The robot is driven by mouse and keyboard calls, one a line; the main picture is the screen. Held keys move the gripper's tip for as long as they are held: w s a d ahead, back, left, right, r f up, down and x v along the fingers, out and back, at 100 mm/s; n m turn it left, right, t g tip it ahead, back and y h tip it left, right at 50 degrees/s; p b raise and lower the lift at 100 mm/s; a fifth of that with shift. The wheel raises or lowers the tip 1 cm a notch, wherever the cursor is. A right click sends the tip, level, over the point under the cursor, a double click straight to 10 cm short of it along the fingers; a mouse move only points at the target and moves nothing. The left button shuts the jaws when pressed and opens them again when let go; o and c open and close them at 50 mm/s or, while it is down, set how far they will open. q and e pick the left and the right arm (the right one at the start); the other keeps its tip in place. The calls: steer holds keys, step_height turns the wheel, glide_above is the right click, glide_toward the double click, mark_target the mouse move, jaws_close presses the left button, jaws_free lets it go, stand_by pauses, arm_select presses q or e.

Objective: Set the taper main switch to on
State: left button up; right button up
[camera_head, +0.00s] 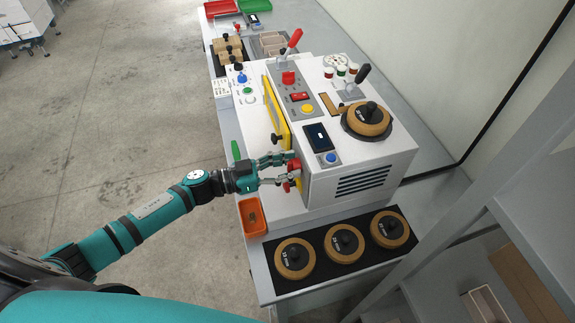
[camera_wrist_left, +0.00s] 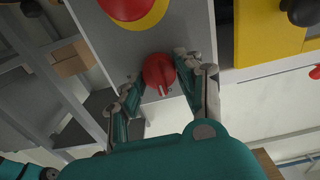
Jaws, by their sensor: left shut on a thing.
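The white box-forming machine (camera_head: 320,120) stands on a bench, and my left gripper (camera_head: 281,171) is at its near left face. In the left wrist view a red rotary knob (camera_wrist_left: 159,72), apparently the main switch, sits on a grey panel with a small pointer tab facing the gripper. The fingers of my left gripper (camera_wrist_left: 160,82) are closed on both sides of this knob. A larger red mushroom button on a yellow disc (camera_wrist_left: 128,8) is just beside it on the same panel. In the head view the fingers partly hide the red controls. My right gripper is not in view.
An orange bin (camera_head: 251,216) is below my left wrist. A yellow panel (camera_head: 278,112) is on the machine's left side. Open floor lies to the left.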

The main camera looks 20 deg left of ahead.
arm_select(q)
steer(key=shift+m, duration=0.3)
steer(key=m+b, duration=0.1)
steer(key=m, duration=0.3)
steer(key=shift+b, duration=0.3)
steer(key=m+b, duration=0.1)
steer(key=m, duration=0.3)
steer(key=shift+s+f, duration=0.1)
steer(key=shift+f, duration=0.05)
steer(key=m+b, duration=0.3)
steer(key=m, duration=0.2)
steer(key=shift+d+f, duration=0.1)
steer(key=m+b, duration=0.2)
steer(key=m, duration=0.1)
steer(key=shift+m+b, duration=0.3)
steer(key=shift+m, duration=0.3)
